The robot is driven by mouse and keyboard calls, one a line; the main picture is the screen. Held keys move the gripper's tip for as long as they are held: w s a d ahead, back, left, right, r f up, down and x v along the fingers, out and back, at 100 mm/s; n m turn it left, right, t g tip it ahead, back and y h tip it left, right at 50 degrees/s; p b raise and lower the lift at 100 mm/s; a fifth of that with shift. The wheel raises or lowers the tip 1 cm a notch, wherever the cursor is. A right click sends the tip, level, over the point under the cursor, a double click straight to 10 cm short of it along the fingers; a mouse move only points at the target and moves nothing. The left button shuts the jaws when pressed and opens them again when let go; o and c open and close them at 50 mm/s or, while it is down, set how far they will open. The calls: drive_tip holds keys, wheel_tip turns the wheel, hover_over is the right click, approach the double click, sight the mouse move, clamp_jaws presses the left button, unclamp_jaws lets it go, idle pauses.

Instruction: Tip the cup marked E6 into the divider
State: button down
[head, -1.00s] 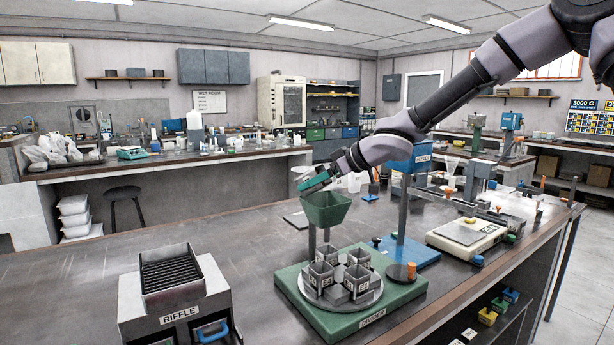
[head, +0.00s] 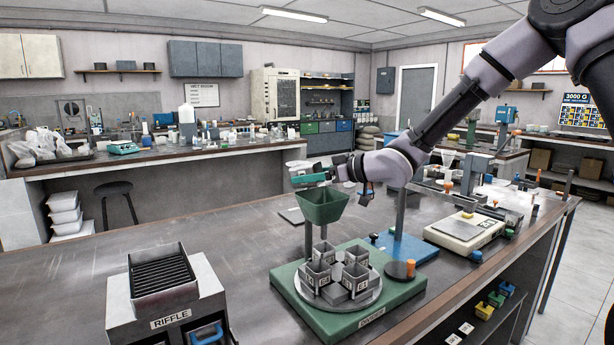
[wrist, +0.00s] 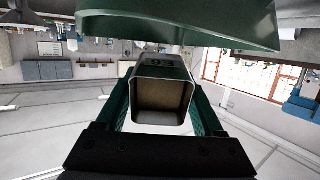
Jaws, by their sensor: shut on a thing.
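My gripper (head: 314,179) is shut on a grey square cup (wrist: 163,92) directly above the divider's green hopper (head: 325,206). In the wrist view the cup sits between my green fingers, with its open inside and a beige inner surface showing. The wrist picture is upside down, with the ceiling at the bottom; the hopper (wrist: 180,25) fills the top, close to the cup. The divider's green base (head: 290,290) carries a round plate with several grey cups (head: 322,272) below the hopper.
The grey riffle box (head: 165,290) stands at the front left of the bench. A blue-based stand (head: 405,247) is right of the divider, with a cream balance (head: 465,231) beyond it. The bench top left of the divider is mostly clear.

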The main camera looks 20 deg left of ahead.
drive_tip(key=y, duration=0.2)
drive_tip(key=t+y, duration=0.1)
drive_tip(key=shift+d+r, duration=0.25)
drive_tip(key=shift+d, duration=0.15)
drive_tip(key=shift+s+d+r+y, duration=0.15)
drive_tip(key=shift+r+y, duration=0.15)
drive_tip(key=shift+y, duration=0.45)
drive_tip(key=shift+w+d+r+y, duration=0.15)
drive_tip(key=shift+r+y, duration=0.1)
drive_tip(key=shift+y, duration=0.5)
drive_tip(key=shift+s, duration=0.15)
idle(1.1)
idle(0.5)
